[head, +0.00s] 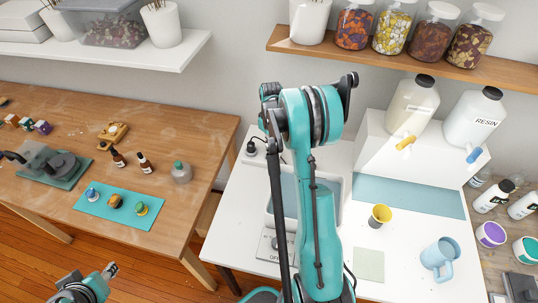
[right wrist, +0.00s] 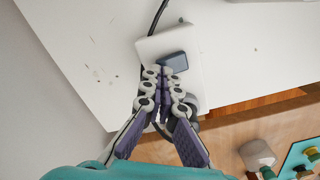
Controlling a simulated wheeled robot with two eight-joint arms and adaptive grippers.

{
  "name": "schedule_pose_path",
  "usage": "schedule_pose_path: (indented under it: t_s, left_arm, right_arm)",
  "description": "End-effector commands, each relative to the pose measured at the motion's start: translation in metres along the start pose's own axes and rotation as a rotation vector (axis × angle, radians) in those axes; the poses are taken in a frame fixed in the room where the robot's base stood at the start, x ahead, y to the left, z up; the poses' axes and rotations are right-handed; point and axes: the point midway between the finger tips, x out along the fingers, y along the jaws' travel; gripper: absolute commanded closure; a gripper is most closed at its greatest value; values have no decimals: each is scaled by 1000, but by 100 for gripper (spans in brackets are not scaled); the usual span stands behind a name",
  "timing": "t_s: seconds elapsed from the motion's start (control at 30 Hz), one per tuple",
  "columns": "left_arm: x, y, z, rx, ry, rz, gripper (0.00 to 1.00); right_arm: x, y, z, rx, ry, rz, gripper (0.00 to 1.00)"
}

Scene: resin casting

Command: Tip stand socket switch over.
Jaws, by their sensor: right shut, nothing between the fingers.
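The stand socket (right wrist: 150,46) is a white block on the white table, with a dark blue-grey switch (right wrist: 174,61) on its face, in the right wrist view. My right gripper (right wrist: 163,72) is shut and empty, its fingertips close to the switch; I cannot tell whether they touch it. The fingers hide part of the block. Which way the switch is tipped is unclear. In the head view a black plug with a cable (head: 251,147) shows at the white table's back left, and my right gripper is not made out. My left gripper (head: 112,268) is at the lower left, away from it.
The wooden table (head: 215,135) lies left, across a gap.

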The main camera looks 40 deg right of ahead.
Motion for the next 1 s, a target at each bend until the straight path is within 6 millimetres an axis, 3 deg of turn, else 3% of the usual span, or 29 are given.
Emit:
schedule_pose_path:
  t_s: [0.77,1.0]
  left_arm:
    - [8,0,6,0,0,0,60]
    - [4,0,3,0,0,0,60]
  right_arm:
    - [12,0,0,0,0,0,100]
    - [6,0,0,0,0,0,100]
